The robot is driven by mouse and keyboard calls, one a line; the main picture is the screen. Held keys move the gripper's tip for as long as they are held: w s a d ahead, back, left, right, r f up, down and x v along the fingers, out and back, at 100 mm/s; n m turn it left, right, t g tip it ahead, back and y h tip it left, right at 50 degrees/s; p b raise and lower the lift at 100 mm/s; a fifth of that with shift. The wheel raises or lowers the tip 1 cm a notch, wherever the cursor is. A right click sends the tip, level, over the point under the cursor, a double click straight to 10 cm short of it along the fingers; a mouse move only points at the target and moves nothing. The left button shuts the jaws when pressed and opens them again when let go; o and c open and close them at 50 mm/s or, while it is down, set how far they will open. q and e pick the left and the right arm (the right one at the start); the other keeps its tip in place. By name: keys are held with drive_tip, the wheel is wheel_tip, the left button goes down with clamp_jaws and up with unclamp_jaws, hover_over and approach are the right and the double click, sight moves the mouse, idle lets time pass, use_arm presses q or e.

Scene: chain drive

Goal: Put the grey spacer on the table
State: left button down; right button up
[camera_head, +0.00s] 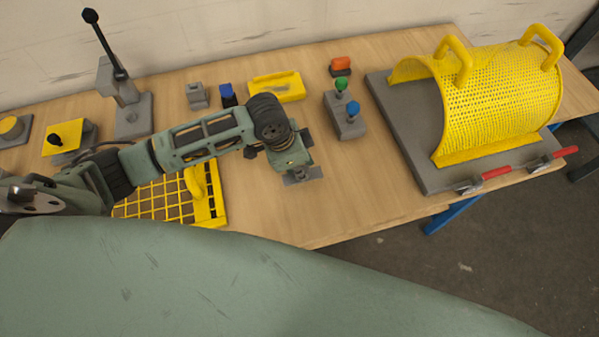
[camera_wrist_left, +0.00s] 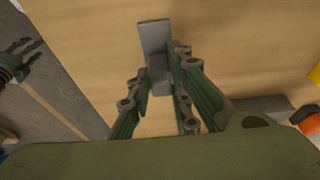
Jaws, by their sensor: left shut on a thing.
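My left gripper (camera_head: 301,174) is over the bare front middle of the table (camera_head: 345,205). It is shut on the grey spacer (camera_wrist_left: 154,40), a grey block between the fingers in the left wrist view, with its far end sticking out beyond them. In the head view, only the lower edges of the spacer (camera_head: 312,173) show under the gripper. Whether it touches the wood is hard to tell. My right gripper (camera_wrist_left: 18,62) shows at the left edge of the left wrist view, over the floor, fingers apart and empty.
A grey box with green and blue buttons (camera_head: 345,117) stands right of my left gripper. An orange-topped block (camera_head: 341,66) and yellow tray (camera_head: 277,87) lie behind. A yellow mesh guard (camera_head: 490,95) is at right, a yellow grid (camera_head: 165,205) at left. The front edge is close.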

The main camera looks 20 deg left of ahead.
use_arm(q)
wheel_tip(320, 180, down, 3)
drive_tip(key=shift+s+r+p, duration=0.1)
drive_tip(key=shift+r+p, duration=0.1)
drive_tip(key=shift+p, duration=0.1)
drive_tip(key=shift+f, duration=0.35)
use_arm(e)
drive_tip(key=shift+a+r, duration=0.4)
drive_tip(key=shift+a, duration=0.25)
use_arm(q)
drive_tip(key=shift+f, duration=0.15)
drive_tip(key=c, duration=1.6)
unclamp_jaws()
use_arm(e)
drive_tip(key=shift+d, duration=0.45)
drive_tip(key=shift+s, duration=0.1)
